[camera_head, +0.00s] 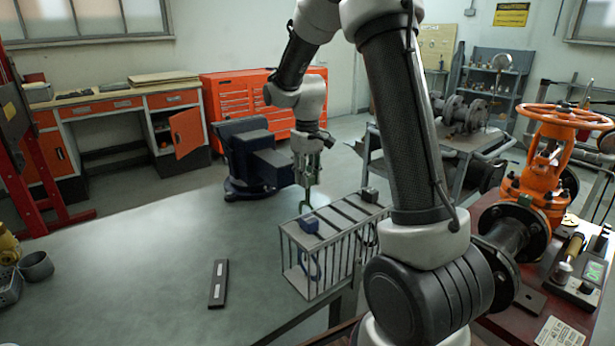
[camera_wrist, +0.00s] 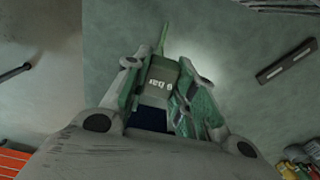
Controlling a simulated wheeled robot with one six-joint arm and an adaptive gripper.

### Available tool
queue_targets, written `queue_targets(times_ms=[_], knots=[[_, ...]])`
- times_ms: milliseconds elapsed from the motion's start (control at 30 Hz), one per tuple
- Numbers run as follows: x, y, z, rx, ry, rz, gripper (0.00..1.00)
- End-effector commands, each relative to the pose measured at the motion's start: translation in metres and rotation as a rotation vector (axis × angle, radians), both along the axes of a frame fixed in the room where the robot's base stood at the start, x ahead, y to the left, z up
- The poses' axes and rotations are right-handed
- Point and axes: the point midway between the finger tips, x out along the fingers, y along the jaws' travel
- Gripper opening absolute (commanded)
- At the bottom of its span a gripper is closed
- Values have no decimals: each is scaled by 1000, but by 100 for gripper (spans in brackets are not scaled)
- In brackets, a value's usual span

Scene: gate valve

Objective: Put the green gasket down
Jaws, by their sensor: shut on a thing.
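My gripper (camera_head: 307,178) points down above the far part of the grey-green table, between the blue vise and the wire cage. It is shut on the green gasket (camera_head: 304,201), which hangs below the fingers as a thin green shape. In the wrist view my gripper (camera_wrist: 160,72) has its fingers on either side of a grey-green tab lettered "6 bar". The gasket's thin green edge (camera_wrist: 164,38) sticks out beyond the fingertips. Most of the gasket is hidden there. I cannot tell whether it touches the table.
The wire cage (camera_head: 318,262), with slatted top and blue pieces, stands right of the gripper at the table edge. A blue vise (camera_head: 262,165) is behind left. A dark bar (camera_head: 218,284) lies on the table. An orange valve (camera_head: 545,160) stands right. The table's left-middle (camera_head: 130,260) is clear.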

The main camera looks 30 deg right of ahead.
Motion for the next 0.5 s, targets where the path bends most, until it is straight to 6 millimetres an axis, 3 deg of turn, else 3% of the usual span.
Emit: queue_targets(times_ms=[200,233,300,500], knots=[[0,0,-3,0,1,0,0],[0,0,-3,0,1,0,32],[0,0,-3,0,1,0,44],[0,0,-3,0,1,0,48]])
